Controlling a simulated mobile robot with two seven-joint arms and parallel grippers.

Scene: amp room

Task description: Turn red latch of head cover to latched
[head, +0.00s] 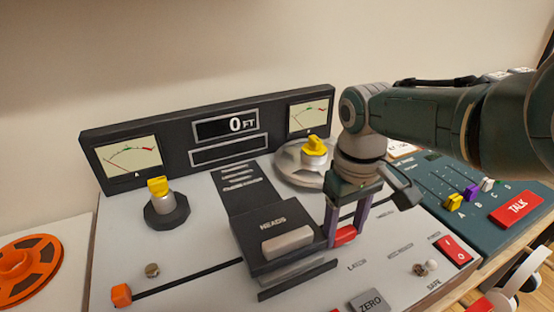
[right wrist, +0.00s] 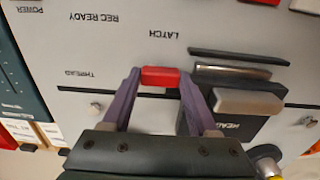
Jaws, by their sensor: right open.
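The red latch (head: 345,235) sits on the pale panel at the right side of the black head cover (head: 270,222), which is marked HEADS. In the right wrist view the red latch (right wrist: 161,77) lies crosswise between the fingertips, below the upside-down word LATCH. My right gripper (head: 345,238) is open, with its two purple fingers on either side of the latch; I cannot tell whether they touch it. The right gripper also shows in the wrist view (right wrist: 160,82). The head cover (right wrist: 236,122) is beside the right finger there. My left gripper is not in view.
A yellow-knobbed reel hub (head: 315,150) stands behind my right gripper. A grey ZERO button (head: 369,300) is in front. A red rocker switch (head: 456,250) and a teal console (head: 480,190) with sliders lie to the right. An orange-ended lever (head: 122,294) is at the left.

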